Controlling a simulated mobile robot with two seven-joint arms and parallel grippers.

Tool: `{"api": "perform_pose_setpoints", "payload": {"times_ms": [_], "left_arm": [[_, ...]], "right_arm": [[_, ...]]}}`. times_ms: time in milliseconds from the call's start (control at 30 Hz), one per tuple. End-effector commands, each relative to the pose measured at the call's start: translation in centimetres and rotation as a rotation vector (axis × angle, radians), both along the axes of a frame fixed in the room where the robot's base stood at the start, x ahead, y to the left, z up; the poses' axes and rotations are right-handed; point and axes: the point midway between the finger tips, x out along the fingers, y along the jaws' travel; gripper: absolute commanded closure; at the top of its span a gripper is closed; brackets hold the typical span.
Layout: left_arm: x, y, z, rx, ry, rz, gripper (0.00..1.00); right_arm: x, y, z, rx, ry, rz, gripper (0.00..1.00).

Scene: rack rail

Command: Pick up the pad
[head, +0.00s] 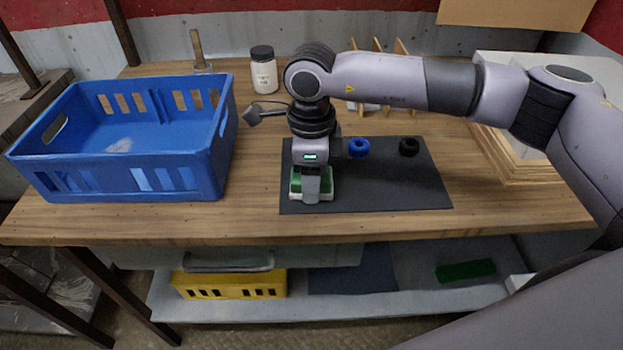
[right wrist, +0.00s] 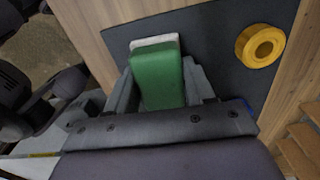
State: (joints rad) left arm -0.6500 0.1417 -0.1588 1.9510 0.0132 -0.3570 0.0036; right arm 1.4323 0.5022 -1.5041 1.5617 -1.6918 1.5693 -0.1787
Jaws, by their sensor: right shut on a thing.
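The pad (head: 326,187), green with a white layer, is at the front left part of the dark mat (head: 400,185). My right gripper (head: 312,190) points down over it and is shut on it. In the right wrist view the green face of the pad (right wrist: 157,78) sits between the two grey fingers (right wrist: 158,92), with a white edge at its far end. I cannot tell whether the pad touches the mat or is just above it. My left gripper is not in view.
A blue ring (head: 358,147) and a black ring (head: 409,146) lie on the mat; a yellow ring (right wrist: 260,46) shows in the wrist view. A blue crate (head: 130,170) stands left, a white jar (head: 264,75) behind.

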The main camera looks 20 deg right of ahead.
Motion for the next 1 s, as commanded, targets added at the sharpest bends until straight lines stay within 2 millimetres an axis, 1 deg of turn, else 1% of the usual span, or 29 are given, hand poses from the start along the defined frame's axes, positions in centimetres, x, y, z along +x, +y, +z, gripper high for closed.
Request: {"api": "perform_pose_setpoints", "payload": {"times_ms": [167,267,367,433,567,800,900,1000], "left_arm": [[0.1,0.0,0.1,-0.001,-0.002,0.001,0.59],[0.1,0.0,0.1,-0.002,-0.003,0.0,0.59],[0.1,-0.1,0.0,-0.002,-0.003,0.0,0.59],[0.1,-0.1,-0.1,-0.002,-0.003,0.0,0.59],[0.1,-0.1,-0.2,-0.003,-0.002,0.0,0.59],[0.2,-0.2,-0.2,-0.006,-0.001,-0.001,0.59],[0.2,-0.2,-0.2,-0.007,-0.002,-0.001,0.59],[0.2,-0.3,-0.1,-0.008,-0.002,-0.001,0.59]], "right_arm": [[0.0,0.0,0.2,0.001,-0.001,0.0,0.77],[0.0,0.0,0.8,0.001,-0.001,0.0,0.77],[0.1,0.0,1.9,0.002,-0.004,0.0,0.77],[0.1,0.0,3.0,0.002,-0.005,0.0,0.77],[0.1,0.0,6.1,0.002,-0.006,0.001,0.77],[0.1,0.1,13.3,0.002,-0.006,-0.001,0.77],[0.1,0.1,15.7,0.001,-0.004,-0.001,0.77],[0.0,0.0,17.6,0.0,-0.003,0.0,0.77]]}}
